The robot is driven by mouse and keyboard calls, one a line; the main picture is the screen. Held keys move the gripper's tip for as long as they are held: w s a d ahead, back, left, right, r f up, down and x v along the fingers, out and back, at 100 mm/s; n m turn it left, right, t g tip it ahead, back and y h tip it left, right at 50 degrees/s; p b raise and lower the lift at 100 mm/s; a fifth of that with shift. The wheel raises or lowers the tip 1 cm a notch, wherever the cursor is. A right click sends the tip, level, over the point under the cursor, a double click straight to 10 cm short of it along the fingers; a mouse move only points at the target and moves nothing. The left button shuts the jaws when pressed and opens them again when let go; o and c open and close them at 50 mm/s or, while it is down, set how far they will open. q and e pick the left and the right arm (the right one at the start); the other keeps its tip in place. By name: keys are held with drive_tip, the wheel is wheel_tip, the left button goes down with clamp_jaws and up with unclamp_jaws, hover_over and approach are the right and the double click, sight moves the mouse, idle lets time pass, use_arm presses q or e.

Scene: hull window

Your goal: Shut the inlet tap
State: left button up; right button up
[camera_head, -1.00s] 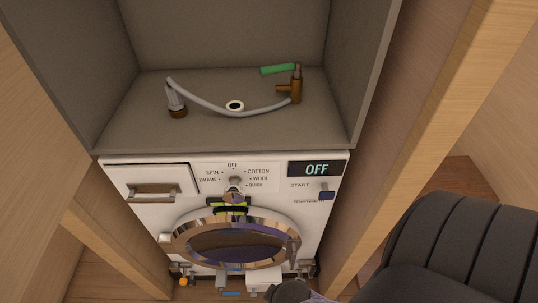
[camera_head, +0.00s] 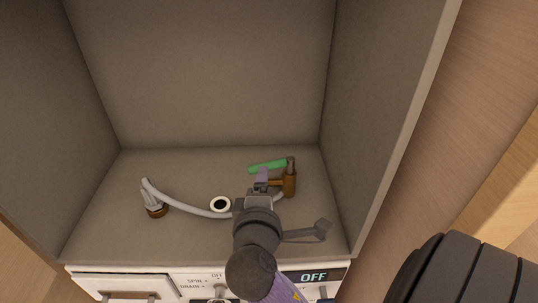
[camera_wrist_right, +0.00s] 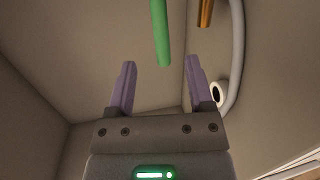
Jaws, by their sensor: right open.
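The inlet tap (camera_head: 289,181) has a brown metal body and a green lever (camera_head: 268,166) that points left from its top. It stands at the back right of the grey alcove floor. In the right wrist view, the green lever (camera_wrist_right: 160,32) shows ahead of and between the finger lines, with clear space before the tips. The brown tap body (camera_wrist_right: 205,12) is at the top edge. My right gripper (camera_head: 261,179) is over the alcove floor, left of the tap body, open and empty; its purple fingers (camera_wrist_right: 160,72) stand apart. My left gripper is out of view.
A grey hose (camera_head: 185,209) curves from the tap side to a fitting (camera_head: 154,203) at the left. A white ring (camera_head: 220,204) sits near the hose. Alcove walls (camera_head: 385,110) close in both sides. The washing machine's OFF display (camera_head: 313,276) is below.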

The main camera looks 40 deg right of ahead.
sight(272, 168)
drive_tip(key=x, duration=0.7)
drive_tip(key=shift+w+d+f+b, duration=0.25)
drive_tip(key=shift+b, duration=0.1)
clamp_jaws()
idle(0.9)
